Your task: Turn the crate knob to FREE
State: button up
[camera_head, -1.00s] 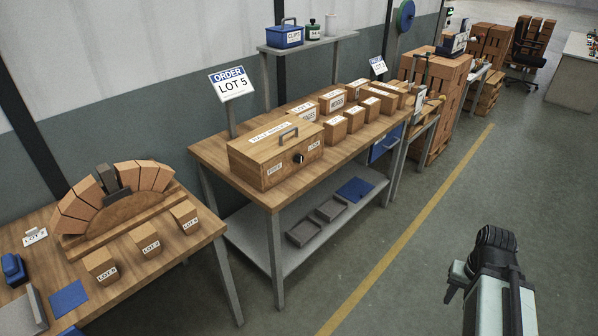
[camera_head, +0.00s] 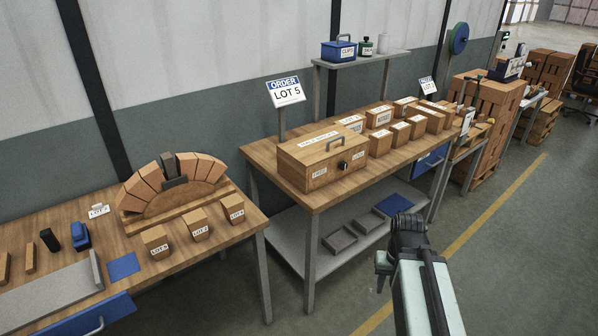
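The wooden crate (camera_head: 302,167) sits at the near left end of the middle workbench. It has a grey handle on its lid. A dark knob (camera_head: 342,166) is on its front face, between a FREE label (camera_head: 319,172) at left and a LOCK label (camera_head: 358,156) at right. Which label the knob points to is too small to tell. My arm shows at lower right, in front of the bench and apart from the crate. My gripper (camera_head: 381,272) seems to be the small dark end beside the arm; its fingers cannot be made out.
The workbench (camera_head: 258,155) has a lower shelf with grey trays (camera_head: 341,241). Several cartons stand right of the crate. The left table (camera_head: 80,259) holds a brick arch (camera_head: 170,187) and lot blocks. The floor beside the yellow line (camera_head: 497,203) is clear.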

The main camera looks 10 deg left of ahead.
aim_at(343, 166)
jog(key=u, duration=1.1)
jog(key=i, duration=1)
